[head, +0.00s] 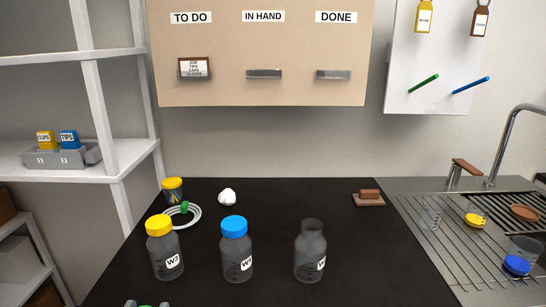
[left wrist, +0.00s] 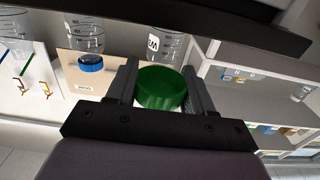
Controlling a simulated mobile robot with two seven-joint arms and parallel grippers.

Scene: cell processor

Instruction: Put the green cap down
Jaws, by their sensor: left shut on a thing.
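The green cap (left wrist: 162,89) sits between the two fingers of my left gripper (left wrist: 160,92) in the left wrist view. The gripper is shut on it. In the head view a sliver of green and grey, my left gripper (head: 148,304) with the cap, shows at the bottom edge, in front of the yellow-capped bottle (head: 164,250). A blue-capped bottle (head: 236,252) and an open bottle without a cap (head: 310,255) stand to its right on the black worktop (head: 350,225). My right gripper is in neither view.
Behind the bottles are a white ring with a green part (head: 183,214), a yellow-lidded tub (head: 173,189), a white crumpled lump (head: 227,197) and a brown block (head: 369,198). A sink drainer (head: 470,240) lies right. The worktop right of the open bottle is clear.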

